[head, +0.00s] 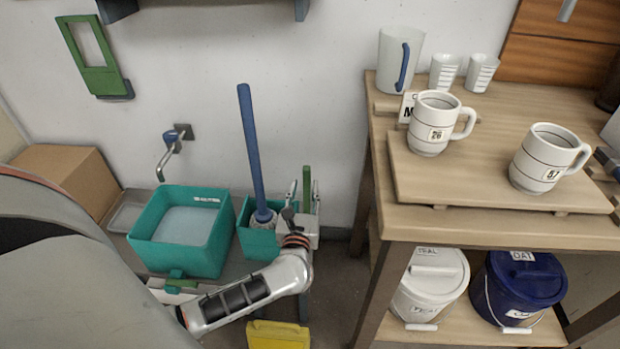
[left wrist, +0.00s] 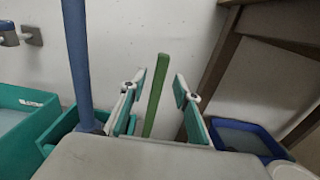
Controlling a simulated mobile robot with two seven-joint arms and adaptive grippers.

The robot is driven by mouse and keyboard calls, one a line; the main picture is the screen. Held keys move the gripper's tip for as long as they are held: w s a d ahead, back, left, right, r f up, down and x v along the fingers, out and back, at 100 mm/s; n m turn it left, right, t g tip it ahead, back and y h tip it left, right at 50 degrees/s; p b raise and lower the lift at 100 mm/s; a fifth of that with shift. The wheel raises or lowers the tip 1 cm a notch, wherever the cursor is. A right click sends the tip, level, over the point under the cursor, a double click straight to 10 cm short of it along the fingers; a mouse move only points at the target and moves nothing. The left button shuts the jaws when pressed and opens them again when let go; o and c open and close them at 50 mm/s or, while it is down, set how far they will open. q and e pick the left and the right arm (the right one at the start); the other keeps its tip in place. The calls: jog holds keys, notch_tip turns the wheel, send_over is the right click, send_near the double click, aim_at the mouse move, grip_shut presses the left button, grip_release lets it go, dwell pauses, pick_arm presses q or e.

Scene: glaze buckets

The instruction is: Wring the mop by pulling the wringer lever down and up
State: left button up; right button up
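The mop's blue handle (head: 251,140) leans upright, its pale head (head: 263,219) at the teal wringer bucket (head: 257,243). The handle also shows in the left wrist view (left wrist: 76,60). The green wringer lever (head: 306,180) stands upright just right of the mop. My left gripper (head: 304,196) is open at the lever. In the left wrist view, the lever (left wrist: 155,95) stands between the two spread fingers (left wrist: 158,104), with gaps visible on both sides. The lever's lower end is hidden by my gripper. My right gripper is not in view.
A larger teal basin (head: 150,240) of pale liquid stands left of the bucket, under a wall tap (head: 172,150). A wooden table (head: 480,222) with mugs stands right, with a white bucket (head: 428,290) and blue bucket (head: 518,290) beneath. A yellow object (head: 278,335) is low in front.

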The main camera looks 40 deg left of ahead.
aim_at(306, 180)
pick_arm(q)
jog(key=x, duration=0.5)
jog(key=shift+w+a+b, duration=0.1)
jog(key=shift+w+b, duration=0.2)
jog(key=shift+w, duration=0.05)
jog(key=shift+s+f, duration=0.1)
grip_shut()
